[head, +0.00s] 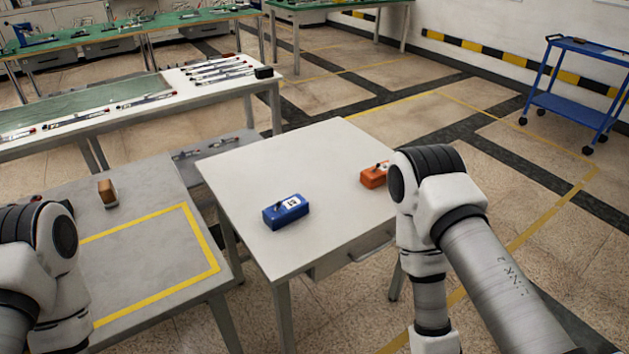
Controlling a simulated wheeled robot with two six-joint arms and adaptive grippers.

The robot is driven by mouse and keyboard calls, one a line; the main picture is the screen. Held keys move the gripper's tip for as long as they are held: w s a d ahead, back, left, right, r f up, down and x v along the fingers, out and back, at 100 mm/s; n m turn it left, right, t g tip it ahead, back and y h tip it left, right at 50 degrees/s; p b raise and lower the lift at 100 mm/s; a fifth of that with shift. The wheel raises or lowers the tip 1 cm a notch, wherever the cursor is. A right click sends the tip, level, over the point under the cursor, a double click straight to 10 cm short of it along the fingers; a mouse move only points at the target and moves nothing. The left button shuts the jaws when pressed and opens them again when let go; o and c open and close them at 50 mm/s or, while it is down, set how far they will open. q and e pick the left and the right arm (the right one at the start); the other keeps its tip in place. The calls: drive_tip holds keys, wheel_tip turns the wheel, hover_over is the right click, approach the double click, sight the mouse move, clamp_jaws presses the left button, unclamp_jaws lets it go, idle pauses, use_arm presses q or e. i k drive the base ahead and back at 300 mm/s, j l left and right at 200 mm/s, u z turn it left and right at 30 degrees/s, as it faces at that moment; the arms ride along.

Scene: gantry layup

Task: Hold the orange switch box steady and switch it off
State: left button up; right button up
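The orange switch box (372,178) sits on the white table (300,160), near its right edge. It has a dark lever on top and a white label, and my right arm partly hides its right end. A blue switch box (286,212) with a dark lever and a white label stands on the same table, to the left and nearer. Both of my arms show only as links at the left and right of the head view. Neither gripper is in view, and no contact with the orange box shows.
A grey table (150,225) with a yellow outline holds a brown block (107,193) at left. Behind is a long bench (150,110) with several rods. A blue cart (575,100) stands far right. The white table's surface is clear around the boxes.

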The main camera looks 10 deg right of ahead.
sight(371, 179)
drive_tip(key=i+l+u, duration=0.1)
drive_tip(key=l+u, duration=1.1)
drive_tip(key=k+l+u, duration=0.1)
drive_tip(key=l+u, duration=0.3)
drive_tip(key=k+l+u, duration=0.15)
drive_tip(key=l+u, duration=0.25)
